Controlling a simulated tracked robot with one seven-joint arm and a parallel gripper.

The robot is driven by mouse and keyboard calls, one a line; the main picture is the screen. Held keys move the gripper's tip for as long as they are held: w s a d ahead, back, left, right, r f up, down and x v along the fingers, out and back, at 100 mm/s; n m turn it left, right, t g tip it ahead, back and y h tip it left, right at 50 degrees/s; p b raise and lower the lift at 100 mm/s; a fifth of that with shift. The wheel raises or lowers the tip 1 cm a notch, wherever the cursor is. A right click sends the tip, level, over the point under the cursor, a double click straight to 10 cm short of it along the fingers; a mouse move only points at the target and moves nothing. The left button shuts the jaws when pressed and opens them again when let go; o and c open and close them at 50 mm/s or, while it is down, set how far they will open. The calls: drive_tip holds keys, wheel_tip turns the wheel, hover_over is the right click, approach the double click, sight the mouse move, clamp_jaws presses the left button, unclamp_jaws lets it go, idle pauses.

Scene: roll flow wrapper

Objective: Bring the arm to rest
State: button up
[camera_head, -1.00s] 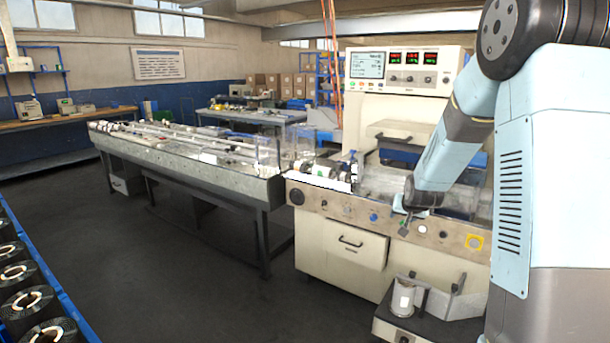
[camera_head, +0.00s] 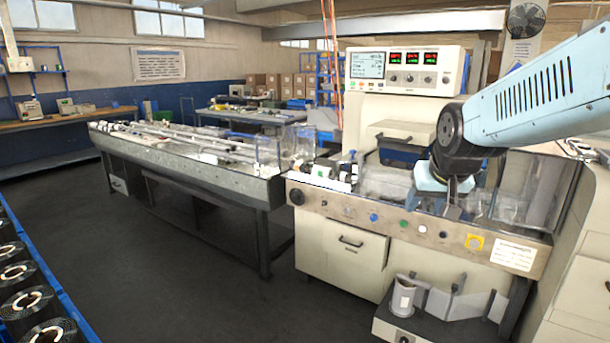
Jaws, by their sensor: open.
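My arm reaches in from the right edge, its light blue forearm crossing in front of the machine's right end. My gripper (camera_head: 452,207) hangs down from the dark wrist joint, over the front edge of the flow wrapper (camera_head: 340,207) and above its button panel. It is small in view, and I see nothing held in it. The arm hides part of the machine's clear-guarded section behind it.
The wrapper's control box (camera_head: 405,70) with its screen stands behind and left of the arm. A small stand with a white cylinder (camera_head: 403,296) sits low in front. Rolls (camera_head: 28,300) lie in a blue rack at the lower left. The dark floor between is clear.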

drive_tip(key=s+a+r+n+g, duration=0.1)
drive_tip(key=s, duration=1.3)
drive_tip(key=shift+s+a+r, duration=0.1)
idle(0.3)
drive_tip(key=shift+c, duration=1)
drive_tip(key=shift+a, duration=0.1)
